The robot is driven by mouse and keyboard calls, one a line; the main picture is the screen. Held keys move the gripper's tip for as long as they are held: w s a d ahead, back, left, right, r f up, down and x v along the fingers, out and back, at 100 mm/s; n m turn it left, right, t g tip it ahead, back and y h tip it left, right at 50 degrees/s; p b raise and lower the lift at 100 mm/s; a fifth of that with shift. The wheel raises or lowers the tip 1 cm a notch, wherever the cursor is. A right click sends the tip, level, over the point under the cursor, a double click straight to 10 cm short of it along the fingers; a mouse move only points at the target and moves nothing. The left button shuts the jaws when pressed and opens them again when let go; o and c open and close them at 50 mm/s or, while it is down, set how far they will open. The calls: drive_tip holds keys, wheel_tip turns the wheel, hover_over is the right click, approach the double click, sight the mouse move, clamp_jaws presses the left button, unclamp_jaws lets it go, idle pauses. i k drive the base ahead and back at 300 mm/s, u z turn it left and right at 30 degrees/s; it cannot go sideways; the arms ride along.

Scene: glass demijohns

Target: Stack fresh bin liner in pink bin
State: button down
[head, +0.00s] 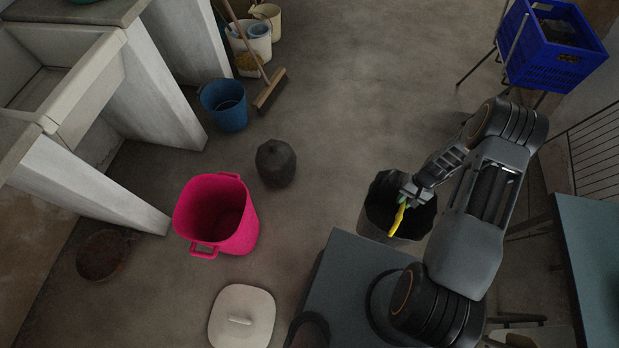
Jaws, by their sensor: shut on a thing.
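The pink bin (239,234) stands upright on the floor left of centre, with its lid off and no liner visible inside. My gripper (404,199) is over a grey bin (373,223) with a black liner (425,216) in its mouth, right of centre. It is shut on a small yellow-and-green thing (397,221), which hangs down over the dark opening. I cannot tell whether this thing is part of a liner. A dark, knotted bag-like bundle (276,165) sits on the floor behind and right of the pink bin.
A pale lid (241,317) lies in front of the pink bin. A blue bucket (224,107), a broom (270,91) and pale buckets (257,40) stand further back. A blue crate (558,59) is at top right. The central floor is clear.

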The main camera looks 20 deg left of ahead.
sight(226, 222)
drive_tip(key=i, duration=1.5)
drive_tip(key=u, duration=4.2)
